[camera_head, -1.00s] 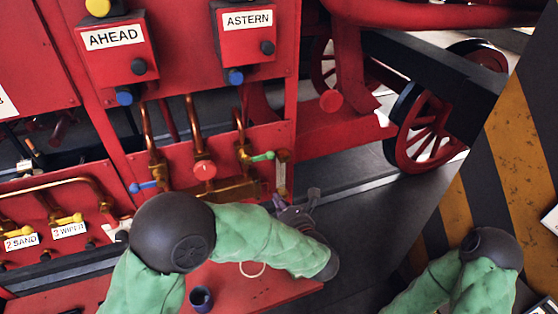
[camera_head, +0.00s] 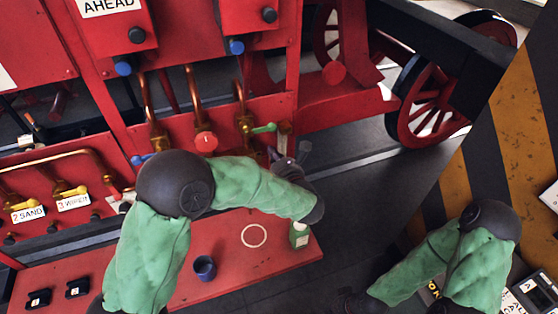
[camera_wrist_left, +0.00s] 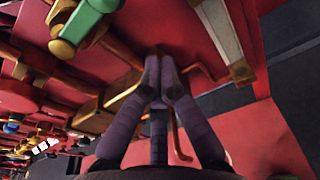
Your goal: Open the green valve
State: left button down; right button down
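The green valve (camera_head: 264,128) is a small green lever on a brass fitting on the red panel, left of a glass gauge. In the left wrist view the green handle (camera_wrist_left: 92,14) is large at the top left, running diagonally. My left gripper (camera_head: 291,153) is just below and right of the lever in the head view.
A red knob (camera_head: 206,141) and a blue lever (camera_head: 142,158) sit left of the green valve. The glass gauge (camera_head: 284,137) stands close on its right. A red table (camera_head: 225,278) below holds a blue cup (camera_head: 205,267) and a green-and-white item (camera_head: 299,235).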

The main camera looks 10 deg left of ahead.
aim_at(261, 130)
pick_arm(q)
jog(key=r, duration=0.1)
jog(key=w+r, duration=0.1)
jog(key=w+r+p, duration=0.1)
jog(key=shift+a+r, duration=0.25)
dwell(0.4)
jog(key=shift+d+r+n+b, duration=0.1)
jog(key=shift+r+n+b, duration=0.15)
jog(key=shift+n+b, duration=0.2)
jog(key=shift+w+r+b, duration=0.1)
jog(key=shift+r+b, duration=0.05)
jog(key=shift+b, duration=0.3)
